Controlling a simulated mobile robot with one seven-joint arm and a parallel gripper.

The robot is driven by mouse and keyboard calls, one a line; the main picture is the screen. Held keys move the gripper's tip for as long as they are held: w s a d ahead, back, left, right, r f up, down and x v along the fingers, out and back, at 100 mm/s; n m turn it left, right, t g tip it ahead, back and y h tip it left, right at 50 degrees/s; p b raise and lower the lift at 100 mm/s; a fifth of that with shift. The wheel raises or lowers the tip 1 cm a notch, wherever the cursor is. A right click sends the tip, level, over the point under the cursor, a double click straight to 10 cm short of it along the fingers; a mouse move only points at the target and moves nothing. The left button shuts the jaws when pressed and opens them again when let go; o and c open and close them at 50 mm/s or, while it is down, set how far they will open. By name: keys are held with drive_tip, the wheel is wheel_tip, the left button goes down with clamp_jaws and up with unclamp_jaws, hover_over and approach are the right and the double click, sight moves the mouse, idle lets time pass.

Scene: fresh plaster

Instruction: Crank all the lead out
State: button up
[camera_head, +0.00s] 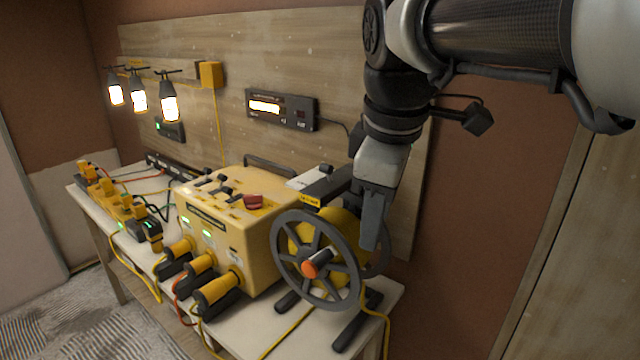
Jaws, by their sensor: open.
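A cable reel with a grey spoked wheel (316,261) stands at the right end of the bench, with a yellow drum (341,232) behind the wheel. An orange crank knob (310,269) sits on the wheel, low and left of its middle. Yellow lead (386,322) hangs from the reel's right side, and another length (290,333) runs across the bench top.
A yellow power box (226,232) with a red button (253,202) and several plugs stands left of the reel. More plugs (125,212) and cables crowd the bench's left end (79,196). Three lit lamps (139,102) hang behind. A wall display (281,109) glows above.

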drive_tip(key=w+a+n+g, duration=0.1)
drive_tip(key=w+a+n, duration=0.2)
drive_tip(key=w+n, duration=0.4)
drive_tip(key=n+g+b, duration=0.2)
drive_tip(key=n, duration=0.6)
approach(319, 257)
wheel_tip(319, 257, down, 9)
drive_tip(key=b, duration=0.3)
drive_tip(key=shift+w, duration=0.15)
drive_tip(key=shift+c, duration=0.2)
clamp_jaws()
